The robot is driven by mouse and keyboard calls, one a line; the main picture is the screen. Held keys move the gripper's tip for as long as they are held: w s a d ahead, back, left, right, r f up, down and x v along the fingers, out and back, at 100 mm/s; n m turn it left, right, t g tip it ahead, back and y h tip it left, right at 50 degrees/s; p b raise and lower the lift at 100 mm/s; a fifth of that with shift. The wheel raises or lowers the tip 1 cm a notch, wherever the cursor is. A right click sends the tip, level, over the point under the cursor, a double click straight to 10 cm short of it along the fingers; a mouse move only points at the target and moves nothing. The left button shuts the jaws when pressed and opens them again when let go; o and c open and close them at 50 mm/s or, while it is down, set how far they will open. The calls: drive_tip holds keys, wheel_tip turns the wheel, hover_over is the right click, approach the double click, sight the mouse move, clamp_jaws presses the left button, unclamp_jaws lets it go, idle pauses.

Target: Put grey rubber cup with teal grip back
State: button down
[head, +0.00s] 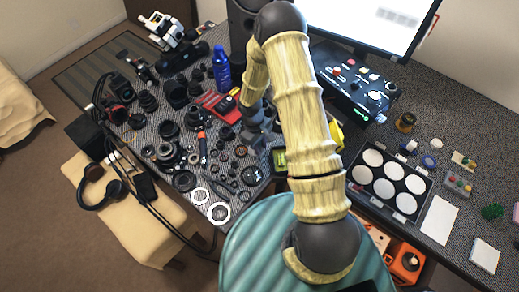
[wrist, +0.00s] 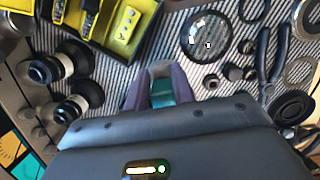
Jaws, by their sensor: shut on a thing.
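My gripper (wrist: 160,88) is shut on the grey rubber cup with the teal grip. The rest of the cup is hidden by the fingers and the gripper body. In the head view my gripper (head: 257,139) is over the crowded part of the striped mat, among small lens parts. The cup is too small and covered to make out there. I cannot tell whether it touches the mat.
A round glass lens (wrist: 207,37) and black-handled pliers (wrist: 268,62) lie close by. A yellow-and-black case (wrist: 118,22) and lens barrels (wrist: 45,69) are to the left. A blue bottle (head: 221,68) and red meter (head: 220,105) stand behind. A disc tray (head: 423,213) is at right.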

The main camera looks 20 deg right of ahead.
drive_tip(key=shift+w+a+p+x, duration=0.1)
drive_tip(key=shift+w+p+x, duration=0.1)
drive_tip(key=shift+x, duration=0.8)
drive_tip(key=shift+w+a+p+x, duration=0.15)
drive_tip(key=shift+p+x, duration=0.05)
drive_tip(key=shift+x, duration=0.8)
drive_tip(key=shift+f, duration=0.1)
drive_tip(key=shift+f, duration=0.2)
drive_tip(key=c, duration=1.2)
unclamp_jaws()
drive_tip(key=shift+r, duration=0.2)
drive_tip(key=b+v, duration=0.2)
drive_tip(key=v, duration=1)
